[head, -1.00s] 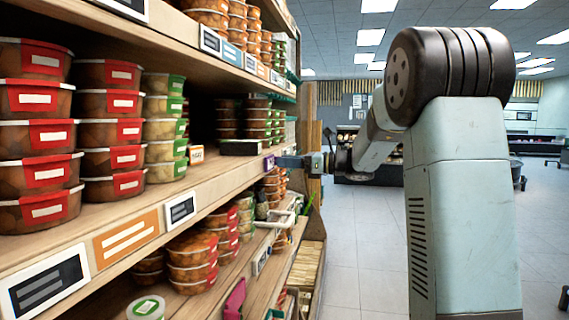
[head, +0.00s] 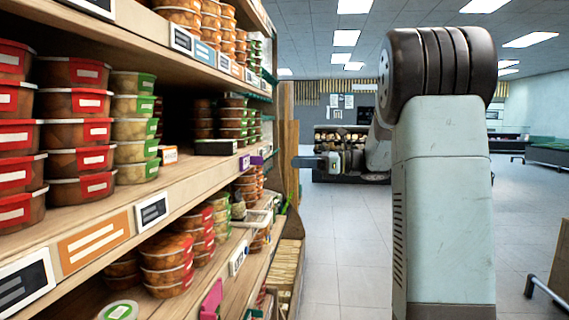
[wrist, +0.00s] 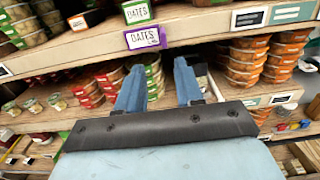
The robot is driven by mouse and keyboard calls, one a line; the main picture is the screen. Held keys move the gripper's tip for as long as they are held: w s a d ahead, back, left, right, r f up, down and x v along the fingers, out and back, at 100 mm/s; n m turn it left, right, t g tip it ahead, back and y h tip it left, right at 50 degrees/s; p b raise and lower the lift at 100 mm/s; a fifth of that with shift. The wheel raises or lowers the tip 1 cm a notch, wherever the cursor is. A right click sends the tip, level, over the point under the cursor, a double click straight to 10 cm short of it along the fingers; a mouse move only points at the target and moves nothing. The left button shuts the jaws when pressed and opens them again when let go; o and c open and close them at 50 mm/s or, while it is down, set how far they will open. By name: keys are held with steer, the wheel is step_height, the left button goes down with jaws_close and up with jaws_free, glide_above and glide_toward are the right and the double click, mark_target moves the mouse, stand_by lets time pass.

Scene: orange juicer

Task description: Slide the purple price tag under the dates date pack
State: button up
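The purple price tag (wrist: 145,38), lettered DATES, is on the shelf's front edge in the wrist view. A green-labelled DATES pack (wrist: 137,12) stands on the shelf just above it, and another DATES pack (wrist: 210,3) shows to its right, cut by the top edge. In the head view the purple tag (head: 244,162) is small on the middle shelf edge. My gripper (wrist: 157,68) is open, its two blue fingers apart with nothing between them, below the tag in the wrist picture. In the head view my gripper (head: 305,162) is right of the shelf edge, apart from it.
Stacked red-lidded tubs (head: 78,130) and green-lidded tubs (head: 135,130) fill the near shelf. An orange tag (head: 95,241) is on the same edge. Orange tubs (wrist: 245,60) stand on a lower shelf.

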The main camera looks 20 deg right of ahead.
steer(key=shift+v, duration=1.25)
steer(key=s+a+f+n+g+h, duration=0.2)
steer(key=s+a+f+n+h, duration=0.25)
steer(key=s, duration=0.45)
steer(key=s+a+f+n+g+h, duration=0.25)
steer(key=s+a+n, duration=0.4)
steer(key=s, duration=0.35)
steer(key=s+d+f+n+t+h, duration=0.1)
steer(key=s+d+f+n+h, duration=0.1)
steer(key=s+n, duration=0.4)
steer(key=s+d+f+n+t+h, duration=0.1)
steer(key=s+d+f+n+h, duration=0.1)
steer(key=s+f+n+h, duration=0.2)
steer(key=shift+s+n+t+h, duration=0.35)
steer(key=shift+s+n+h, duration=0.55)
steer(key=shift+s+h, duration=1)
steer(key=shift+s+d+f, duration=0.1)
steer(key=shift+s, duration=0.1)
